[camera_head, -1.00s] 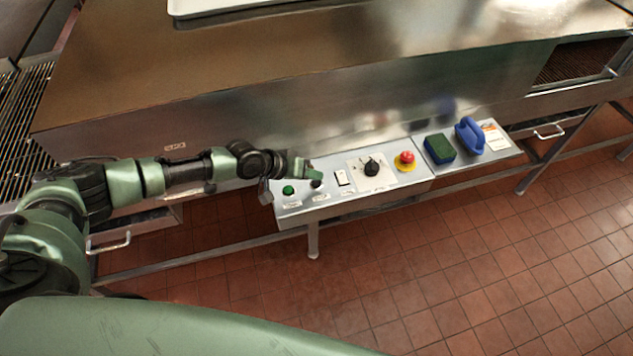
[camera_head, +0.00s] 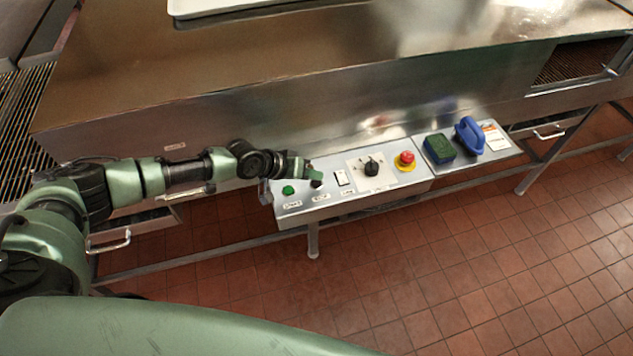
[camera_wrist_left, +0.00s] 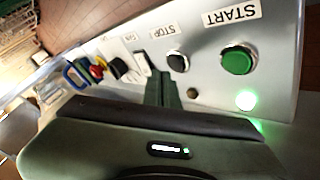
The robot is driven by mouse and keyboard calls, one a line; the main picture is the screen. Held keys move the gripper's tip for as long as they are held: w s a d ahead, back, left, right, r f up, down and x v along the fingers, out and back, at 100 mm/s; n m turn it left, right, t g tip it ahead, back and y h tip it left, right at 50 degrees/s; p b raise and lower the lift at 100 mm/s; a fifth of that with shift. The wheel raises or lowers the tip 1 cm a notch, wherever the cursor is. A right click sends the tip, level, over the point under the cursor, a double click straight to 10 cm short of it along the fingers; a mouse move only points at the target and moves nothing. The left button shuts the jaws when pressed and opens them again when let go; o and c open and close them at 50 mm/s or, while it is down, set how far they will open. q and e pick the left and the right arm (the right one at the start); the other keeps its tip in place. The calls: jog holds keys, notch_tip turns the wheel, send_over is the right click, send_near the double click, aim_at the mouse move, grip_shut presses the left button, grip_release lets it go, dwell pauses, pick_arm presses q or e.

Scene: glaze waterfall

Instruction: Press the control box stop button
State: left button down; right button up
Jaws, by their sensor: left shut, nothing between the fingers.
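The control box (camera_head: 330,204) is a pale metal panel with a row of controls. Its black stop button (camera_wrist_left: 177,62), under the STOP label, shows in the left wrist view beside the green start button (camera_wrist_left: 237,60). The start button (camera_head: 288,190) also shows in the head view. My left gripper (camera_head: 315,178) is shut and empty, over the left part of the panel at the stop button, which it largely covers in the head view. In the left wrist view its fingers (camera_wrist_left: 162,85) appear just left of the stop button. Contact cannot be told. My right gripper is not in view.
Right of the gripper are a white rocker switch (camera_head: 342,178), a black knob (camera_head: 371,168) and a red emergency button (camera_head: 406,158). A lit green lamp (camera_wrist_left: 247,100) is near the start button.

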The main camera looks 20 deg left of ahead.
aim_at(314, 185)
pick_arm(q)
jog(key=shift+f+b, duration=0.35)
jog(key=shift+f, duration=0.05)
jog(key=shift+f+b, duration=0.45)
jog(key=shift+f, duration=0.05)
dwell(0.5)
dwell(0.4)
jog(key=shift+r+p, duration=0.8)
jog(key=shift+r, duration=0.05)
notch_tip(314, 185, up, 5)
jog(key=p, duration=0.4)
jog(key=shift+r, duration=0.1)
jog(key=shift+d, duration=0.1)
dwell(0.4)
